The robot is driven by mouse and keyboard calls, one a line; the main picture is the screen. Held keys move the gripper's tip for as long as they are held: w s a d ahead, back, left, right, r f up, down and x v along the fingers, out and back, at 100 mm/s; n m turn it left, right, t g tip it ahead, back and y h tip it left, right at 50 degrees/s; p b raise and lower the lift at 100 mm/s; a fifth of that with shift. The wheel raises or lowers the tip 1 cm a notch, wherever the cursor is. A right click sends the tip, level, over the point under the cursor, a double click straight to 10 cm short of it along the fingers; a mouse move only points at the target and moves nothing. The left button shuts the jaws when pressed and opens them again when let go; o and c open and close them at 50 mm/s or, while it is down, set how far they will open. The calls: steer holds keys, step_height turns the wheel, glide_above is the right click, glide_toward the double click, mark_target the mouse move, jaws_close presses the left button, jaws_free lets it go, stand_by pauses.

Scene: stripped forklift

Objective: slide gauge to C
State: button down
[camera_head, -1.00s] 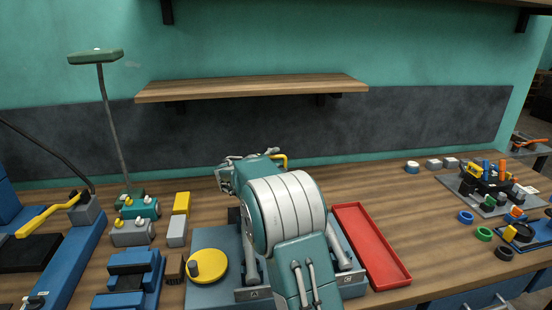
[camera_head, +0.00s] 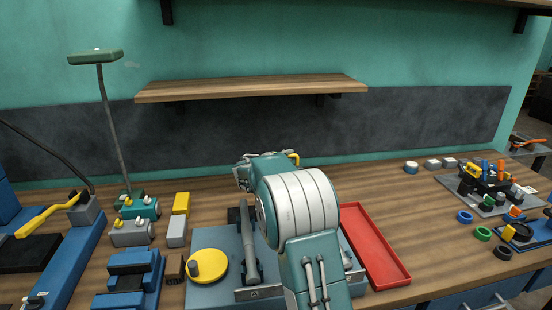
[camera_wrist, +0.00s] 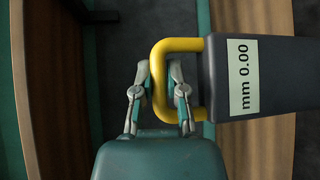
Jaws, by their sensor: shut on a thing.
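The gauge is a dark block (camera_wrist: 262,110) with a pale display reading "mm 0.00" and a yellow loop handle (camera_wrist: 180,45). My gripper (camera_wrist: 160,80) is shut on the handle, with one finger on each side of its bar. In the head view, a bit of the yellow handle (camera_head: 294,157) shows behind my arm, and the gauge body is hidden. A blue-grey fixture (camera_head: 210,292) stands below my arm, with a grey bar (camera_head: 249,250) at the station labelled A (camera_head: 254,293). My arm covers most of the fixture's right side; no C label is readable now.
A yellow disc with a dark knob (camera_head: 207,268) is on the fixture's left. A red tray (camera_head: 372,245) lies close to its right. A wooden shelf (camera_head: 250,88) hangs behind. Blue blocks (camera_head: 132,280) stand at left; bench is clear between tray and rings (camera_head: 465,217).

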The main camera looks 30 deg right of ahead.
steer(key=s+d, duration=0.2)
steer(key=d, duration=0.5)
steer(key=shift+s+f, duration=0.2)
steer(key=c, duration=0.7)
jaws_free()
steer(key=shift+d, duration=0.2)
steer(key=v, duration=1.2)
